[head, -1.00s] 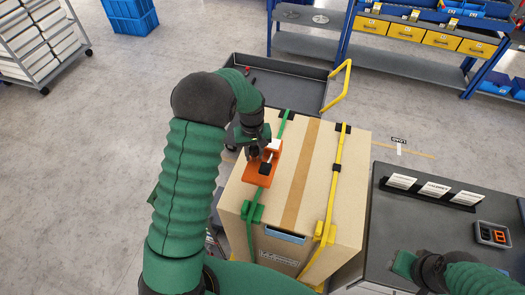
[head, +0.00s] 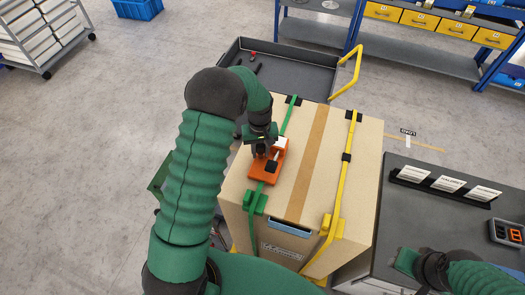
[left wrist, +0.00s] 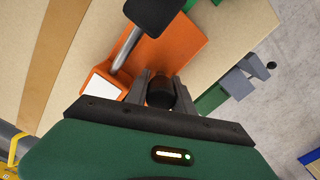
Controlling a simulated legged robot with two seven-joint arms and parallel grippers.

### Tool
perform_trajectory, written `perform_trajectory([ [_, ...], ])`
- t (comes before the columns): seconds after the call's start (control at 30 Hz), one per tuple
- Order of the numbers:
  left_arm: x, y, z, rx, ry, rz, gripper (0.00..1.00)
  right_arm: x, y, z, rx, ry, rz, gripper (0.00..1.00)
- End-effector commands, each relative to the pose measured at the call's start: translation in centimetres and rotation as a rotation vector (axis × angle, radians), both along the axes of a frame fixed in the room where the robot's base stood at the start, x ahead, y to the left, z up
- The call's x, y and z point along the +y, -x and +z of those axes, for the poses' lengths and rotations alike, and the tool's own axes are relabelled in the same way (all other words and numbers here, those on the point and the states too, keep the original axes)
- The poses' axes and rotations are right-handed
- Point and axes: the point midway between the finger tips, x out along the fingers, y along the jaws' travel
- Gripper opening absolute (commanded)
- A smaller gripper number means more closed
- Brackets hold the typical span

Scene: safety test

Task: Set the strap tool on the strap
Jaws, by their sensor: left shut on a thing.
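The strap tool (head: 262,176) is orange with a white block and a black-ended lever. It is over the green strap (head: 289,116) on top of the cardboard box (head: 335,130). My left gripper (head: 261,150) is shut on the tool's dark knob. In the left wrist view the fingers (left wrist: 160,92) close around that knob, beside the orange body (left wrist: 180,48). Whether the tool touches the strap is hidden. My right gripper (head: 406,262) is at lower right, above the dark bench; its jaws are unclear.
A yellow strap (head: 347,172) runs along the box's right side. Green (head: 255,203) and yellow (head: 331,226) corner pieces sit at the front edge. A dark cart (head: 290,62) with a yellow handle stands behind. The bench (head: 400,222) with label cards is right.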

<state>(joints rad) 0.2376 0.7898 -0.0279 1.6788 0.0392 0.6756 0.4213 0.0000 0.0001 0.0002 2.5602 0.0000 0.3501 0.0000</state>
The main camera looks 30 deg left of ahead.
Motion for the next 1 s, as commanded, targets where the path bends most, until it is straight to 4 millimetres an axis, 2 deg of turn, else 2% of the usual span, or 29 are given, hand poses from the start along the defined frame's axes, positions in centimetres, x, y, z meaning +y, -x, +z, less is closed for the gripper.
perform_trajectory([
  [0.37, -0.43, 0.08, 0.14, -0.003, -0.005, -0.002, 0.00, -0.01, -0.01, 0.02, 0.000, 0.000, 0.000, 0.36],
  [0.4, -0.38, 0.07, 0.13, -0.002, -0.004, -0.002, 0.34, -0.01, -0.01, 0.02, 0.000, 0.000, 0.000, 0.36],
  [0.53, -0.19, 0.08, 0.05, -0.001, -0.002, -0.001, 0.51, -0.01, -0.01, 0.02, 0.000, 0.000, 0.000, 0.36],
  [0.57, -0.19, 0.08, 0.05, -0.001, -0.002, -0.001, 0.54, -0.02, -0.01, 0.02, 0.000, 0.000, -0.001, 0.36],
  [0.83, -0.12, 0.07, 0.03, -0.001, -0.002, 0.000, 0.54, 0.00, -0.01, 0.02, 0.000, 0.000, 0.000, 0.36],
  [0.87, -0.16, 0.14, -0.05, 0.001, -0.002, -0.001, 0.55, 0.00, -0.01, 0.00, 0.000, 0.000, 0.000, 0.36],
  [0.97, -0.19, 0.11, -0.04, 0.001, -0.002, -0.001, 0.69, 0.00, -0.01, 0.00, 0.000, 0.000, 0.000, 0.36],
  [1.0, -0.20, 0.11, -0.03, 0.001, -0.002, -0.001, 0.69, 0.00, -0.01, 0.00, 0.000, 0.000, 0.000, 0.36],
])
